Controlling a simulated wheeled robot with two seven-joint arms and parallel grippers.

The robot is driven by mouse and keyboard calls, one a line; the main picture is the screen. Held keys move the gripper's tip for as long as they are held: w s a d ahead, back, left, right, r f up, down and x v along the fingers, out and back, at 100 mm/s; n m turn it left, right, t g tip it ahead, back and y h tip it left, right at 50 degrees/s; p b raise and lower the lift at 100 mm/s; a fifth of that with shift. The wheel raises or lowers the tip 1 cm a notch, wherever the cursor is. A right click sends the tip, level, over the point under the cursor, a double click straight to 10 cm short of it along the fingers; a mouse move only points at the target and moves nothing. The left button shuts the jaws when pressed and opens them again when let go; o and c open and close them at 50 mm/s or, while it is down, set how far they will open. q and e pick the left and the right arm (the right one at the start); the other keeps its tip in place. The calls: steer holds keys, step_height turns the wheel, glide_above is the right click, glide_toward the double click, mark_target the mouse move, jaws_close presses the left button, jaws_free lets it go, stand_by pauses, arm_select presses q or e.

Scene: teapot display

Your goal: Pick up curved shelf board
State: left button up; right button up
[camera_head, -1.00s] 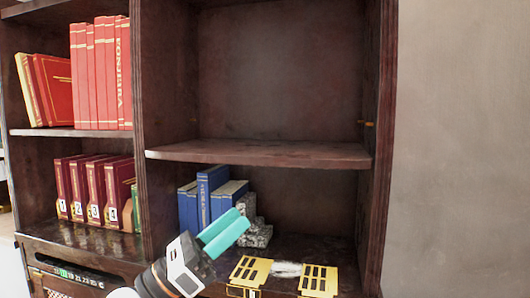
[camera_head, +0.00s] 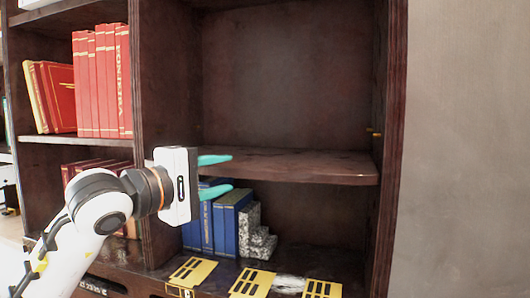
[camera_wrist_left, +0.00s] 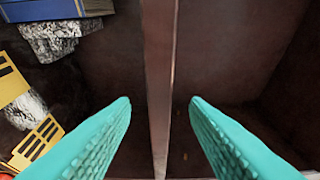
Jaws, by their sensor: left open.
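The curved shelf board (camera_head: 310,168) is a dark brown board set level across the right-hand bay of the bookcase, its front edge facing me. My left gripper (camera_head: 232,171) is at the left part of that edge, with teal fingers apart, one above board height and one below. In the left wrist view, the board's edge (camera_wrist_left: 158,45) runs as a narrow upright strip between the open fingers (camera_wrist_left: 160,101). I see no finger touching the board, and how deep it sits between them is hard to tell. My right gripper is not in view.
Below the board stand blue books (camera_head: 229,222) and grey speckled stone blocks (camera_head: 254,235). Several yellow slotted plates (camera_head: 252,283) lie on the bottom surface. Red books (camera_head: 101,82) fill the left bay. The space above the board is empty. A dark upright side panel (camera_head: 386,150) closes the right.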

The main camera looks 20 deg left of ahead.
mark_target(241, 165)
arm_select(q)
steer(key=shift+w+d+r, duration=0.1)
steer(key=shift+w+d, duration=0.15)
steer(key=shift+w, duration=0.25)
steer(key=p+x, duration=0.3)
steer(key=x, duration=0.1)
steer(key=shift+w+p, duration=0.1)
steer(key=shift+p, duration=0.3)
steer(key=shift+w+d, duration=0.2)
steer(key=shift+w, duration=0.2)
steer(key=shift+s, duration=0.1)
steer(key=shift+a, duration=0.1)
jaws_close()
stand_by(0.4)
